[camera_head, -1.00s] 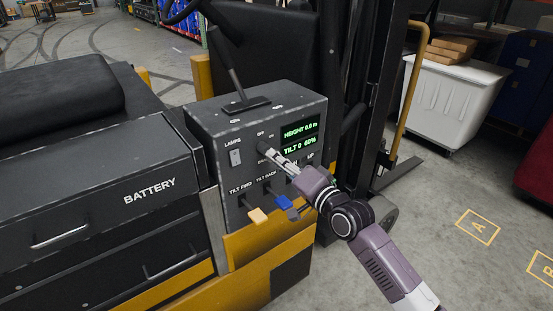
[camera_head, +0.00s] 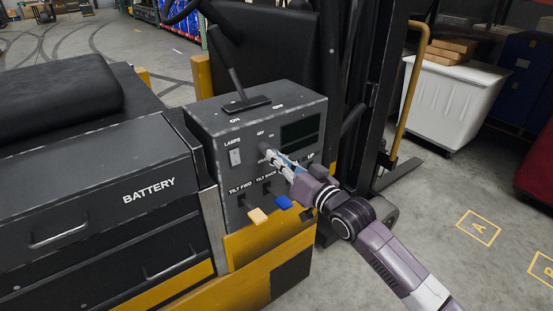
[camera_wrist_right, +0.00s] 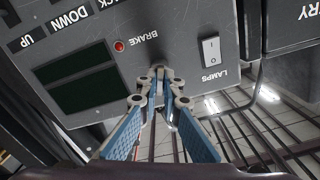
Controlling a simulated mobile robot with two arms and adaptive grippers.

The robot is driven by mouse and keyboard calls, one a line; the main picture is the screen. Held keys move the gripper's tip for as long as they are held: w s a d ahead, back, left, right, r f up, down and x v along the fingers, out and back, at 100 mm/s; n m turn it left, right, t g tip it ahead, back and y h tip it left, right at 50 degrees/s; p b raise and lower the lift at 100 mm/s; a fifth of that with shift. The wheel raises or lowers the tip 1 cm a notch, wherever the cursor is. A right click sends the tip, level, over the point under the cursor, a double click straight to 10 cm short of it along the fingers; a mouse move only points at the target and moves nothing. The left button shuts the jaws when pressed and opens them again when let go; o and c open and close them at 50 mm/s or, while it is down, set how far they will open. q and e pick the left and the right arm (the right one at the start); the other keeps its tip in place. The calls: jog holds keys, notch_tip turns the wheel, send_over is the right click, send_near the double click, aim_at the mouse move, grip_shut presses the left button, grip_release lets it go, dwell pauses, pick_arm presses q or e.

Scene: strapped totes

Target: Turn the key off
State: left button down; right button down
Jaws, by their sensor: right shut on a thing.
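The key switch (camera_head: 263,147) is on the front of the dark grey control box (camera_head: 212,132), left of the display and below the OFF label. My right gripper (camera_head: 272,157) reaches in from the lower right and is shut on the key. In the right wrist view my right gripper (camera_wrist_right: 160,98) has its fingertips together at the key (camera_wrist_right: 158,70), which they mostly hide. The display (camera_head: 300,132) is dark, and its two panels also show blank in the wrist view (camera_wrist_right: 82,80). My left gripper is not in view.
A LAMPS rocker switch (camera_head: 235,157) sits left of the key. A yellow lever (camera_head: 258,216) and a blue lever (camera_head: 283,202) stick out below. A red light (camera_wrist_right: 119,46) shows beside BRAKE. A tall black lever (camera_head: 226,60) rises from the box top.

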jog(key=n, duration=0.4)
dwell(0.6)
jog(key=c, duration=2.1)
grip_release()
jog(key=shift+s+d, duration=0.1)
jog(key=v, duration=1.1)
jog(key=shift+s+d, duration=0.2)
jog(key=shift+s, duration=0.1)
jog(key=shift+f, duration=0.1)
